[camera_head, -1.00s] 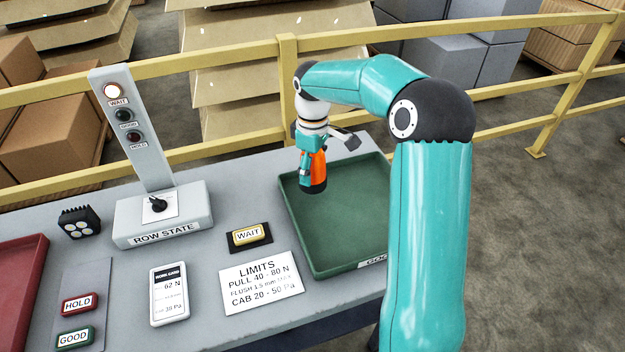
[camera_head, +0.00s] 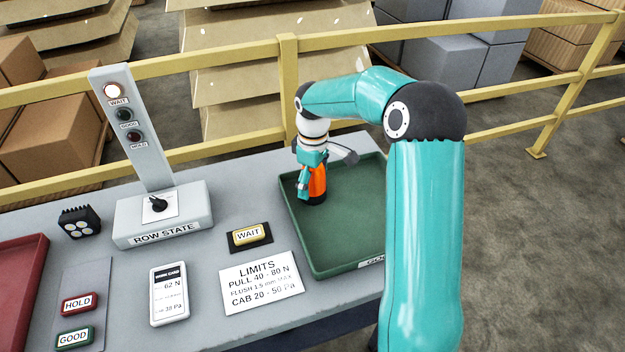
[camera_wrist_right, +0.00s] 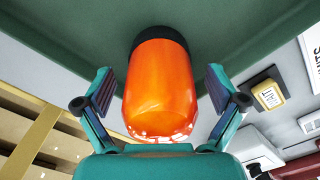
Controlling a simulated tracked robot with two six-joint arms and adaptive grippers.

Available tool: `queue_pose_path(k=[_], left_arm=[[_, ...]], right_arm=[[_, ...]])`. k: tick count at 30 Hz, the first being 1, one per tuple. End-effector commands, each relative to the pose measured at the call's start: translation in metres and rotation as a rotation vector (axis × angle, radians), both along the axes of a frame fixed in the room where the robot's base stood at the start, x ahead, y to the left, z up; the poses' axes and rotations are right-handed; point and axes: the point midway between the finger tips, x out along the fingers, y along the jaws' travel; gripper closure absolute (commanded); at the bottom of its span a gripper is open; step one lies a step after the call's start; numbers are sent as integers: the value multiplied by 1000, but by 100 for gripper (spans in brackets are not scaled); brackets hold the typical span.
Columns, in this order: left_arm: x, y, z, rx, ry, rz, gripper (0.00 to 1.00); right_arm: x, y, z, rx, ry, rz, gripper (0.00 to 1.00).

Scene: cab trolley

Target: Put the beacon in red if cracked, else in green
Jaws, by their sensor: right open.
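The orange beacon (camera_head: 317,183) with a dark base stands upright in the green tray (camera_head: 340,258), near its left side. In the right wrist view the beacon (camera_wrist_right: 160,88) sits between the two fingers, with gaps on both sides. No crack shows clearly on the visible side; light marks near its end are too small to read. My right gripper (camera_head: 309,188) is open around the beacon. The red tray (camera_head: 22,290) is at the left edge, partly out of frame. My left gripper is not in view.
A grey ROW STATE post (camera_head: 163,215) with its top WAIT lamp lit stands at the back left. A WAIT button (camera_head: 249,234), a LIMITS card (camera_head: 262,283), a work card (camera_head: 169,293) and HOLD and GOOD buttons lie on the table. A yellow rail (camera_head: 235,143) runs behind.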

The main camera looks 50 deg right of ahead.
Motion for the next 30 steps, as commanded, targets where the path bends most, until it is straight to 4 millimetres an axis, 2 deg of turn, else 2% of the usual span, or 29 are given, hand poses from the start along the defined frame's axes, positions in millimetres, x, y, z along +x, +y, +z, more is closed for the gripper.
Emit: queue_pose_path(k=[5, 11, 24, 30], left_arm=[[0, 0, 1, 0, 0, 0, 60], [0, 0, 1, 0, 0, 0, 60], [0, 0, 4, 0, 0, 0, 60], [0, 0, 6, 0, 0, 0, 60]], right_arm=[[0, 0, 1, 0, 0, 0, 5], [1, 0, 15, -2, -3, 0, 5], [1, 0, 98, -1, -4, 1, 5], [0, 0, 119, -1, -1, 0, 5]])
